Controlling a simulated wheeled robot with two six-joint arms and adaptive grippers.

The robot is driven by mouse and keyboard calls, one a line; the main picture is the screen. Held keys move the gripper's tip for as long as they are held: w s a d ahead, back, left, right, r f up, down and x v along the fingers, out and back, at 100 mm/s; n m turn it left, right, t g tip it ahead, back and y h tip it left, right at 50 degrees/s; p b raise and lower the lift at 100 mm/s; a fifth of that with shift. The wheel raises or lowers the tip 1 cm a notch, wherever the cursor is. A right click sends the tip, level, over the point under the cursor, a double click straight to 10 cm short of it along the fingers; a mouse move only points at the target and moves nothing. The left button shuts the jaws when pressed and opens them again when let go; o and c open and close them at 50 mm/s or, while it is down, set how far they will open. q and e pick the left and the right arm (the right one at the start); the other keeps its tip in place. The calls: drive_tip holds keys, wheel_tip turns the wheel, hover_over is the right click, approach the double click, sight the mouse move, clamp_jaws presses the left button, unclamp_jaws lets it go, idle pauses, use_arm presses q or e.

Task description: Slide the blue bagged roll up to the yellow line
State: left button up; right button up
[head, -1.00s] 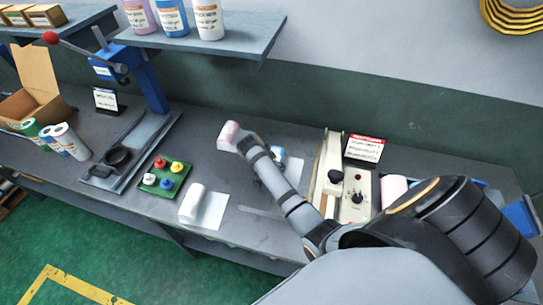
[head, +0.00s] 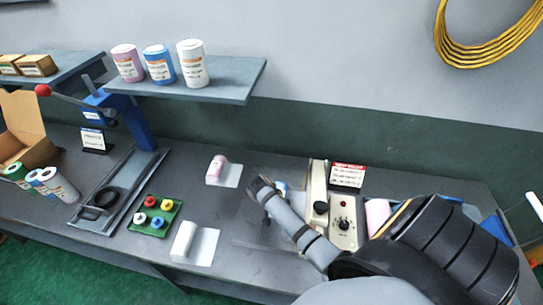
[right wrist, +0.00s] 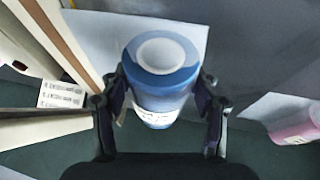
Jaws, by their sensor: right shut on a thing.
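The blue bagged roll (right wrist: 160,68) stands between the fingers of my right gripper (right wrist: 162,100) in the right wrist view, on a pale clear sheet (right wrist: 100,32). My right gripper is shut on its sides. In the head view only a bit of the blue roll (head: 281,187) shows behind my right gripper (head: 262,188). My left gripper is not in view.
The cream sealer (head: 343,222) with black knobs stands right of the roll. A pink roll (head: 216,168) and a white roll (head: 184,240) lie on sheets to the left. A green tray of coloured spools (head: 154,214) and a sign (head: 347,176) are nearby.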

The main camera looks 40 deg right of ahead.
drive_tip(key=shift+s+d+p, duration=0.35)
drive_tip(key=shift+s+d, duration=1.55)
drive_tip(key=shift+s, duration=0.25)
drive_tip(key=shift+w+d, duration=0.15)
drive_tip(key=shift+w, duration=0.05)
drive_tip(key=o, duration=1.5)
drive_tip(key=v, duration=1.2)
